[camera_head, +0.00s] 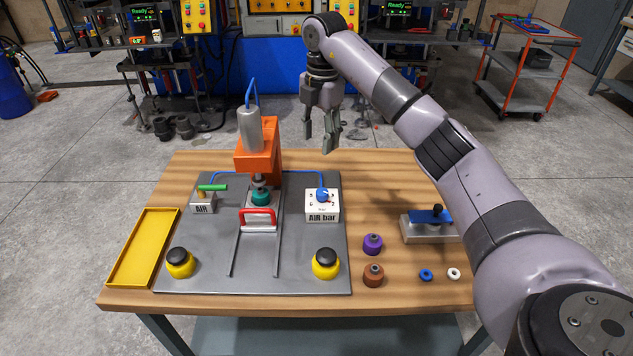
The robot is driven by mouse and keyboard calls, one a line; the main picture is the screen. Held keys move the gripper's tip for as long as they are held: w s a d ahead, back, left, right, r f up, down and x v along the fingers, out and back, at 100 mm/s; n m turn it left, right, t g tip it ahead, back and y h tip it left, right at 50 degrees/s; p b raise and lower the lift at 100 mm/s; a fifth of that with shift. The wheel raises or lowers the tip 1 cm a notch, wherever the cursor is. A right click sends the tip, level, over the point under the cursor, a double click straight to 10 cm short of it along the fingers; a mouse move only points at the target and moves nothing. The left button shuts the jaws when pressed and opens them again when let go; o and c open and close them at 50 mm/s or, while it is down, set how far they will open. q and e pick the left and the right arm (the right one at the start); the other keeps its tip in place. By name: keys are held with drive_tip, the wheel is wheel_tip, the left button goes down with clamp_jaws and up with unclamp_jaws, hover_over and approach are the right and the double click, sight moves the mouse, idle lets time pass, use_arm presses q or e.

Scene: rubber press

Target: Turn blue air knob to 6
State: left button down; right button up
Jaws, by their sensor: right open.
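The blue air knob (322,195) sits on top of a white box labelled "AIR bar" (323,214), at the right back of the grey press plate (300,265). Numbers surround the knob, but they are too small to read surely, and so is its setting. My right gripper (321,143) hangs above and behind the box, fingers pointing down. It is open and empty, apart from the knob. My left gripper is not in view.
The orange press (258,160) with its grey cylinder stands left of the box. Yellow-based black buttons (326,263) sit at the plate's front. A yellow tray (142,248) lies at left. Purple (373,244) and brown (373,275) pieces stand at right, near a blue-handled fixture (430,227).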

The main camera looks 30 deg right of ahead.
drive_tip(key=d, duration=0.1)
drive_tip(key=p, duration=0.2)
approach(322, 191)
wheel_tip(322, 191, down, 8)
drive_tip(key=shift+a+p, duration=0.1)
drive_tip(key=shift+p, duration=1.05)
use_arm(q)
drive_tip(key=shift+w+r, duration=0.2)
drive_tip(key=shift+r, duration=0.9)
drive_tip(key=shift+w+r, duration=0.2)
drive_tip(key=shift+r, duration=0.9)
use_arm(e)
drive_tip(key=shift+w+f, duration=0.1)
drive_tip(key=shift+f, duration=0.5)
drive_tip(key=shift+m, duration=0.3)
drive_tip(key=shift+c, duration=0.5)
clamp_jaws()
